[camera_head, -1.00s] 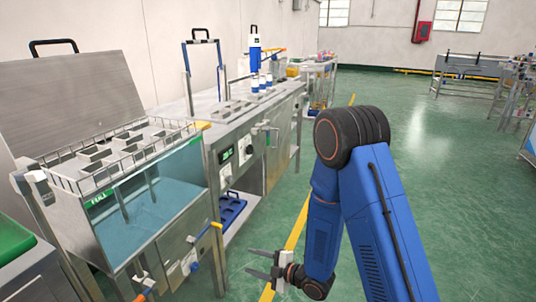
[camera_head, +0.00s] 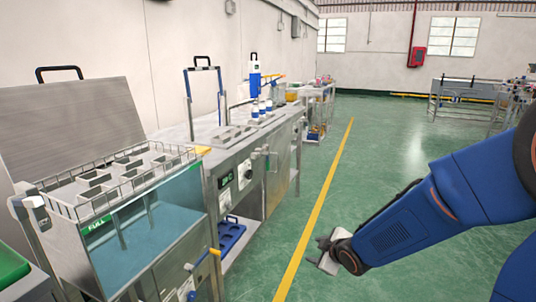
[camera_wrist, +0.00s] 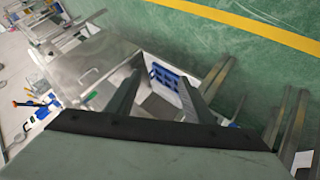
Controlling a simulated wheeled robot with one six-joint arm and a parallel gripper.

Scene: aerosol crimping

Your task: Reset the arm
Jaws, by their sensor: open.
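My blue arm reaches in from the right edge in the head view, with its elbow partly cut off by the frame. My gripper (camera_head: 322,252) is low in the middle of that view, over the green floor right of the yellow line. It holds nothing. In the wrist view, the two dark fingers of my gripper (camera_wrist: 158,88) stand apart with nothing gripped between them. The steel bench and a blue tray (camera_wrist: 163,77) show beyond them.
A water tank (camera_head: 150,235) with a wire rack on top stands at left. Beside it is a steel bench (camera_head: 245,165) with a blue-topped device (camera_head: 254,78) and bottles. A blue tray (camera_head: 231,236) sits on the lower shelf. The floor (camera_head: 385,150) around the yellow line (camera_head: 320,205) is clear.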

